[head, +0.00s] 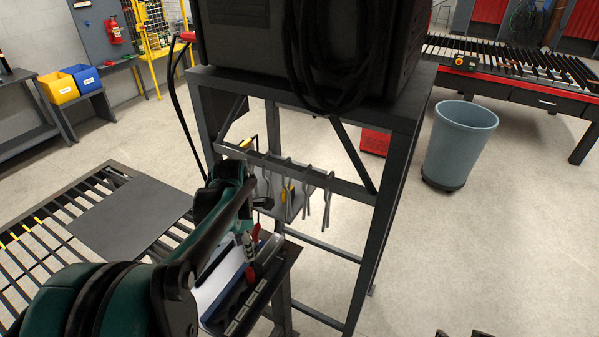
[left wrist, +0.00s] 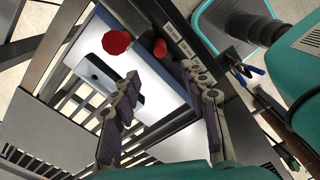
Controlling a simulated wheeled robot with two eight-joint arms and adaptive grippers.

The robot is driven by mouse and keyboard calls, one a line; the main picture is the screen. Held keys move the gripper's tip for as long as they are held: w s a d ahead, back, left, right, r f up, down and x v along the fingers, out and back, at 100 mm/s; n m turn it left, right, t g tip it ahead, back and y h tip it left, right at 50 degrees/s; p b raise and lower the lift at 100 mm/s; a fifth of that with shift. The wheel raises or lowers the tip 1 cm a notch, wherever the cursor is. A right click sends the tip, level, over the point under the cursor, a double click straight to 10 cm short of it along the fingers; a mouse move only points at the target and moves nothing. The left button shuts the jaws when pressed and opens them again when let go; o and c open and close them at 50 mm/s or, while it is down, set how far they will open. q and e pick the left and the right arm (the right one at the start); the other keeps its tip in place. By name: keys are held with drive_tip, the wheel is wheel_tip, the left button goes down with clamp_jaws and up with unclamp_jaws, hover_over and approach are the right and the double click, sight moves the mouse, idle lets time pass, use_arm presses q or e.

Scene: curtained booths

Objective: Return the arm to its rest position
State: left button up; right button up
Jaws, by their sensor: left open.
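My left arm, green and black, comes in from the lower left of the head view and reaches over a small workbench (head: 262,300). In the left wrist view my left gripper (left wrist: 162,75) is open, with its two jointed fingers spread apart and nothing between them. Beyond the fingers are a red round thing (left wrist: 117,42), a small red cylinder (left wrist: 160,49) and a grey-blue, dark-edged object (left wrist: 97,70) over a white surface. Dark tips at the bottom edge of the head view may be my right gripper; its state does not show.
A dark metal frame (head: 372,240) with hanging hooks (head: 305,195) stands close to the arm. A blue-grey bin (head: 459,145) stands to the right. A slatted conveyor (head: 45,240) lies at the left.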

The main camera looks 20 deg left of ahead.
use_arm(q)
drive_tip(key=s+d+f+m+t+b, duration=0.2)
drive_tip(key=d+m, duration=0.4)
drive_tip(key=m, duration=0.3)
drive_tip(key=s+d+f+m+t+b, duration=0.2)
drive_tip(key=d+m+b, duration=0.2)
drive_tip(key=m, duration=0.6)
drive_tip(key=s+d+f+m+t+b, duration=0.2)
drive_tip(key=d+m+t+b, duration=0.1)
drive_tip(key=d+m, duration=0.4)
drive_tip(key=m+b, duration=0.1)
drive_tip(key=m, duration=0.2)
drive_tip(key=shift+s+d+f, duration=0.35)
